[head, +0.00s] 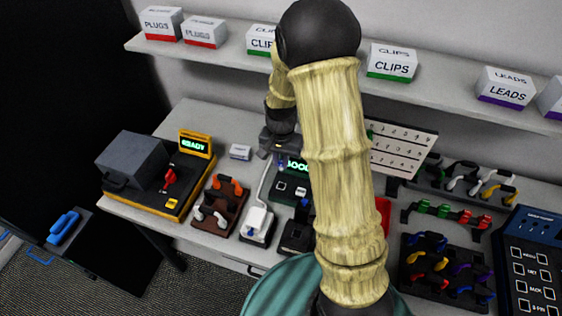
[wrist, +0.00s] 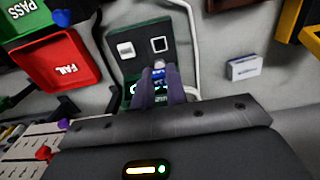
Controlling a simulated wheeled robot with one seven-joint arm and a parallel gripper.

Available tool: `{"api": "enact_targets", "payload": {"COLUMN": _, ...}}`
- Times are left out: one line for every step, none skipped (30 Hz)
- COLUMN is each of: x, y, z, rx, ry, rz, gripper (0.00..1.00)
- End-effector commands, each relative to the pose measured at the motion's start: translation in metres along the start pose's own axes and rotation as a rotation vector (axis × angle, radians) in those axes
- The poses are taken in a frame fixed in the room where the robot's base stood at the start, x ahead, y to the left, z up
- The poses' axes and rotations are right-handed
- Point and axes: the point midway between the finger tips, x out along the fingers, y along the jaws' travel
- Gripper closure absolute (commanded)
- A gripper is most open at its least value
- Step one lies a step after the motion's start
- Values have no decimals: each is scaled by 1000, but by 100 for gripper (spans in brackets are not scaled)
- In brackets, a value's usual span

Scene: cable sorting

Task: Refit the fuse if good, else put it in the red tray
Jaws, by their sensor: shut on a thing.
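My gripper (head: 279,155) is shut on a small pale fuse (wrist: 159,66), mostly hidden between the fingers; the wrist view shows the fingertips (wrist: 160,76) over the dark green tester (wrist: 140,48). In the head view the tester (head: 287,190) has a lit green display (head: 296,165) that appears to read GOOD, partly hidden by my arm. I cannot tell whether the fuse touches the tester. The red tray marked FAIL (wrist: 58,60) lies left of the tester in the wrist view; a red strip of it (head: 383,212) shows beside my arm.
A green PASS tray (wrist: 28,22) is beside the red tray. A yellow-and-black machine reading READY (head: 195,144) stands at left, with a rack of leads (head: 219,204) beside it. Further cable racks (head: 446,270) fill the right. A shelf (head: 225,48) with labelled boxes runs above.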

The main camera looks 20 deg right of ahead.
Motion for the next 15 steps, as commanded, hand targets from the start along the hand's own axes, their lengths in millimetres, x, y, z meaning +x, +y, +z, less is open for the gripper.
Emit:
{"api": "enact_targets", "payload": {"x": 0, "y": 0, "z": 0, "rx": 0, "ry": 0, "rz": 0, "gripper": 100}}
{"api": "enact_targets", "payload": {"x": 0, "y": 0, "z": 0, "rx": 0, "ry": 0, "rz": 0, "gripper": 100}}
{"api": "enact_targets", "payload": {"x": 0, "y": 0, "z": 0, "rx": 0, "ry": 0, "rz": 0, "gripper": 100}}
{"api": "enact_targets", "payload": {"x": 0, "y": 0, "z": 0, "rx": 0, "ry": 0, "rz": 0, "gripper": 100}}
{"api": "enact_targets", "payload": {"x": 0, "y": 0, "z": 0, "rx": 0, "ry": 0, "rz": 0, "gripper": 100}}
{"api": "enact_targets", "payload": {"x": 0, "y": 0, "z": 0, "rx": 0, "ry": 0, "rz": 0, "gripper": 100}}
{"api": "enact_targets", "payload": {"x": 0, "y": 0, "z": 0, "rx": 0, "ry": 0, "rz": 0, "gripper": 100}}
{"api": "enact_targets", "payload": {"x": 0, "y": 0, "z": 0, "rx": 0, "ry": 0, "rz": 0, "gripper": 100}}
{"api": "enact_targets", "payload": {"x": 0, "y": 0, "z": 0, "rx": 0, "ry": 0, "rz": 0, "gripper": 100}}
{"api": "enact_targets", "payload": {"x": 0, "y": 0, "z": 0, "rx": 0, "ry": 0, "rz": 0, "gripper": 100}}
{"api": "enact_targets", "payload": {"x": -1, "y": 0, "z": 0, "rx": 0, "ry": 0, "rz": 0, "gripper": 100}}
{"api": "enact_targets", "payload": {"x": -3, "y": 0, "z": 0, "rx": 0, "ry": 0, "rz": 0, "gripper": 100}}
{"api": "enact_targets", "payload": {"x": -5, "y": 0, "z": 0, "rx": 0, "ry": 0, "rz": 0, "gripper": 100}}
{"api": "enact_targets", "payload": {"x": -6, "y": 0, "z": 0, "rx": 0, "ry": 0, "rz": 0, "gripper": 100}}
{"api": "enact_targets", "payload": {"x": -8, "y": 0, "z": 0, "rx": 0, "ry": 0, "rz": 0, "gripper": 100}}
